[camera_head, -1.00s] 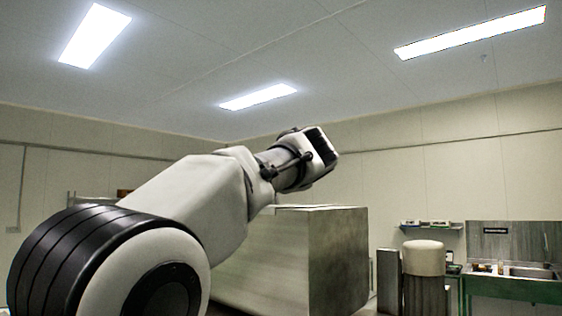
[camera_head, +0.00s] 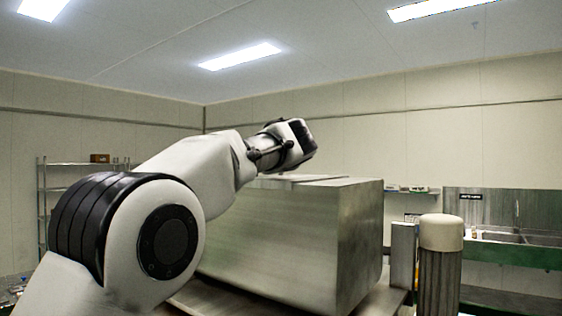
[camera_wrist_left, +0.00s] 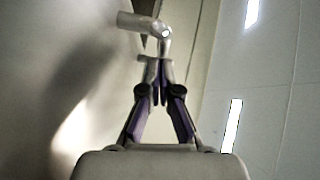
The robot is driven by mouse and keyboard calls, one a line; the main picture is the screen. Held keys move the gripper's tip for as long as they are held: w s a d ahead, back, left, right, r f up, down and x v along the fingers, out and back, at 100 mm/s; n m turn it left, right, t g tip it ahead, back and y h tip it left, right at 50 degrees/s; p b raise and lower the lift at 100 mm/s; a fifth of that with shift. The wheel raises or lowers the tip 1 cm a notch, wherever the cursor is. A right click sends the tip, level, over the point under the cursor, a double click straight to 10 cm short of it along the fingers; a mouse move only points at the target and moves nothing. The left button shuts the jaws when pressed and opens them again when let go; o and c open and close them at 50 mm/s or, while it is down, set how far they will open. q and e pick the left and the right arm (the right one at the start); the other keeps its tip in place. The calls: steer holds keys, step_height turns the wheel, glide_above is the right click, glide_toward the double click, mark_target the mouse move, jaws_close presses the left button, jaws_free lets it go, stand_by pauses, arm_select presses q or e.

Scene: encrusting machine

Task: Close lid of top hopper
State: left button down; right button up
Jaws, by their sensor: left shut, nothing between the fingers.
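In the head view, a large brushed-metal box of the machine (camera_head: 290,235) stands behind my left arm. A flat metal panel (camera_head: 325,181) lies on its top; I cannot tell for sure whether it is the hopper lid. My left arm's wrist is raised above the box's top, and its fingers are hidden there. In the left wrist view, my left gripper (camera_wrist_left: 161,85) is shut and empty. A bent metal bar (camera_wrist_left: 145,24) lies just beyond its fingertips; contact is unclear. A smooth grey metal surface (camera_wrist_left: 45,70) fills the left side. My right gripper is out of view.
A cylinder with a cream cap (camera_head: 441,232) and a narrow metal post (camera_head: 403,255) stand right of the box. A sink unit (camera_head: 510,250) is at the far right. Wire shelving (camera_head: 42,190) stands at the back left.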

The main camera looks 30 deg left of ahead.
arm_select(q)
steer(key=w+a, duration=0.2)
steer(key=a, duration=1.2)
steer(key=shift+a, duration=0.2)
steer(key=shift+r, duration=0.1)
